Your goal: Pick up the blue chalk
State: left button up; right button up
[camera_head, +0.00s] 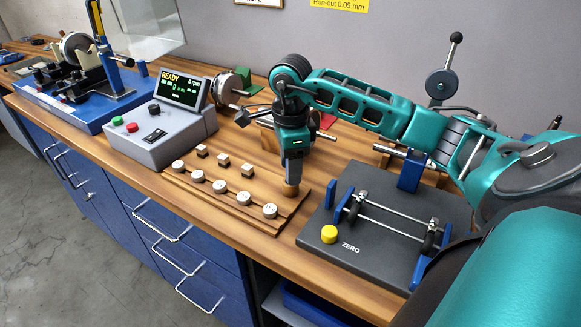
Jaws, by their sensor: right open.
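I cannot make out the blue chalk in the head view. My right gripper (292,178) points down over the far right end of a wooden weight rack (225,216). Its jaws are seen nearly edge-on, and I see nothing held in them. A small round wooden piece (291,189) is directly below the fingertips; I cannot tell whether they touch it. A wooden block (266,131) stands behind the gripper, partly hidden by it. My left gripper is not in view.
Several round weights (219,187) and small blocks (223,160) sit on the rack. A grey control box (160,143) reading READY stands left. Bare bench (230,240) lies in front of the rack.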

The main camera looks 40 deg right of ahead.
jog(key=shift+f, duration=0.55)
grip_shut()
jog(key=shift+r, duration=0.15)
